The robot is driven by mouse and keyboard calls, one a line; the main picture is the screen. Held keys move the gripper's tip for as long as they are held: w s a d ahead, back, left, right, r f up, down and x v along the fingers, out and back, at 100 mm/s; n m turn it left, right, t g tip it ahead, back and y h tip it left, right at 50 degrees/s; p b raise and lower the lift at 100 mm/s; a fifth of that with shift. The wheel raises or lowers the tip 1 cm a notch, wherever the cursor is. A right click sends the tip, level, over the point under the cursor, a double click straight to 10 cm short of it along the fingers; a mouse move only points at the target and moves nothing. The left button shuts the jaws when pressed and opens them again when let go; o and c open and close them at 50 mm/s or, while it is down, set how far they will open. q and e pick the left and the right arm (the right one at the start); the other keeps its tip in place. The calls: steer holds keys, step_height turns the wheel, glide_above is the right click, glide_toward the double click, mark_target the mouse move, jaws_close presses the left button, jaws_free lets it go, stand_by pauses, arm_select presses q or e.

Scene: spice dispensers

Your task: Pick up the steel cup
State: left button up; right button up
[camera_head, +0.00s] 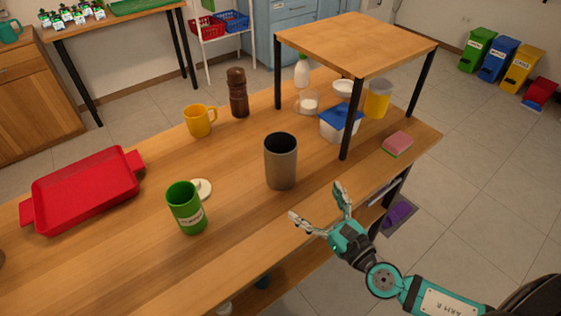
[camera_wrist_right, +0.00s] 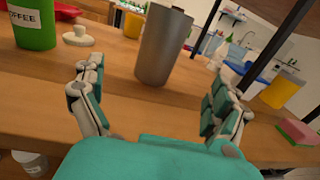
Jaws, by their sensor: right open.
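The steel cup (camera_head: 281,165) is a tall grey cylinder with a dark open top. It stands upright on the wooden table near its front edge. It also shows in the right wrist view (camera_wrist_right: 163,48), beyond and between the spread fingers. My right gripper (camera_head: 317,207) is open and empty, at the table's front edge, to the lower right of the cup and apart from it. In the right wrist view its fingers (camera_wrist_right: 158,95) frame the cup's lower front. My left gripper is not in view.
A green coffee canister (camera_head: 187,209) and white lid (camera_head: 201,189) stand left of the cup. A yellow mug (camera_head: 200,121) and brown pepper mill (camera_head: 238,93) are behind. A raised shelf (camera_head: 354,42) with black legs stands right. A red tray (camera_head: 84,190) lies left.

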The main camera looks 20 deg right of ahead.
mark_target(289, 171)
steer(key=p+x, duration=0.2)
steer(key=x, duration=0.8)
steer(key=shift+w+r, duration=0.1)
steer(key=shift+p+x, duration=0.45)
steer(key=shift+x, duration=2.6)
steer(key=shift+d, duration=0.1)
steer(key=shift+c, duration=0.3)
steer(key=c, duration=1.2)
